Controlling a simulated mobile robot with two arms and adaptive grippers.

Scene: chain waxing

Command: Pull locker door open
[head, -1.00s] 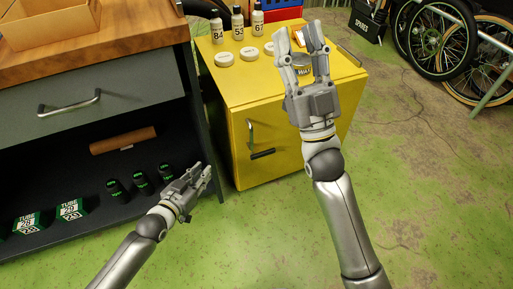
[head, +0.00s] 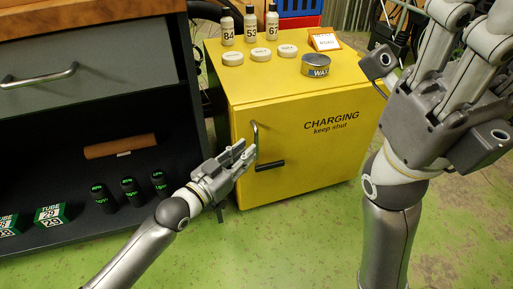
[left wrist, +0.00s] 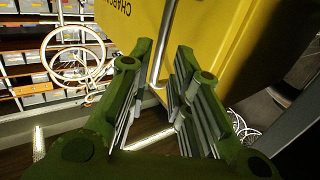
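The yellow locker (head: 300,130) has a front door (head: 330,155) marked "CHARGING keep shut", which looks closed. A thin upright metal handle (head: 255,138) is at the door's left side, with a black lever (head: 270,165) low beside it. My left gripper (head: 248,153) is at the handle, fingers pointing at it. In the left wrist view the fingers are apart, and the handle bar (left wrist: 161,45) reaches down into the gap between them; I cannot tell whether they touch it. My right gripper (head: 474,22) is raised at the upper right, its fingers apart and empty.
On the locker top are a wax tin (head: 316,66), several white pucks, bottles and a small sign (head: 324,40). A dark workbench (head: 90,110) with tubes and boxes stands left of the locker. Green floor (head: 290,240) in front is clear.

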